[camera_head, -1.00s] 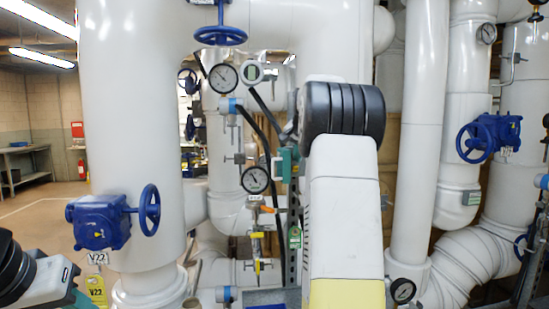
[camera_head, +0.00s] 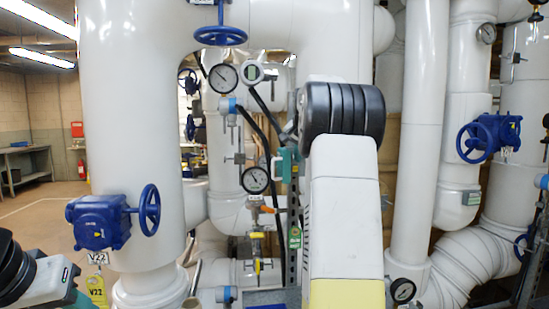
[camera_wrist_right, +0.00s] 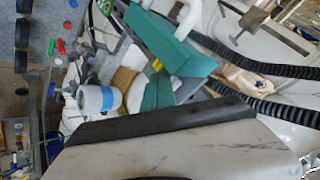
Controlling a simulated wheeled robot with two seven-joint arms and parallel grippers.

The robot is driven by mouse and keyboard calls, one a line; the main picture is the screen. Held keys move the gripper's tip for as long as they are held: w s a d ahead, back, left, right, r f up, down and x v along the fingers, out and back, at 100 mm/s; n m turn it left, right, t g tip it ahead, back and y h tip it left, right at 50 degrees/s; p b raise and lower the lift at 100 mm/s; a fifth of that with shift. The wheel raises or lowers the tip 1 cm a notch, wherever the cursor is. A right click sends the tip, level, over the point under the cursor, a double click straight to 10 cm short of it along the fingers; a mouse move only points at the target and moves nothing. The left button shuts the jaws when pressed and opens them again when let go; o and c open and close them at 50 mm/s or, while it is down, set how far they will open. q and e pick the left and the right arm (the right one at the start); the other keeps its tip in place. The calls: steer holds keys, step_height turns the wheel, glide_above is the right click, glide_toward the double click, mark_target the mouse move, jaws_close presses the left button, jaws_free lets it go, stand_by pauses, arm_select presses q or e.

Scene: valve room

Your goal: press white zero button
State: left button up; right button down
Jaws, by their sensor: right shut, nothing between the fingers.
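I cannot make out a white zero button in either view. A round digital gauge (camera_head: 252,73) with a greenish display is mounted among the pipes, beside a dial gauge (camera_head: 222,78). My right arm reaches up and away, and its bulk hides what lies directly behind it. My right gripper (camera_head: 277,167), teal and partly hidden by the arm, is shut and empty, lower than the digital gauge and close to a second dial gauge (camera_head: 255,180). Only part of my left arm shows at lower left; its gripper is out of view.
Large white pipes (camera_head: 135,130) stand close on both sides. Blue handwheel valves are at left (camera_head: 149,209), top (camera_head: 220,36) and right (camera_head: 477,142). A small yellow-marked valve (camera_head: 257,236) hangs below the gauges. Open floor (camera_head: 40,205) shows at far left.

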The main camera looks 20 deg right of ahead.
steer(key=shift+w, duration=0.1)
steer(key=shift+w+d, duration=0.1)
steer(key=shift+w, duration=0.2)
steer(key=shift+w+d, duration=0.15)
steer(key=shift+w, duration=0.3)
stand_by(0.6)
steer(key=shift+s, duration=0.1)
steer(key=shift+s+a, duration=0.25)
steer(key=shift+s, duration=0.5)
steer(key=shift+s+a, duration=0.2)
steer(key=shift+s, duration=0.6)
steer(key=shift+s+a, duration=0.2)
steer(key=shift+s, duration=0.65)
steer(key=shift+s+a, duration=0.2)
steer(key=shift+s, duration=0.6)
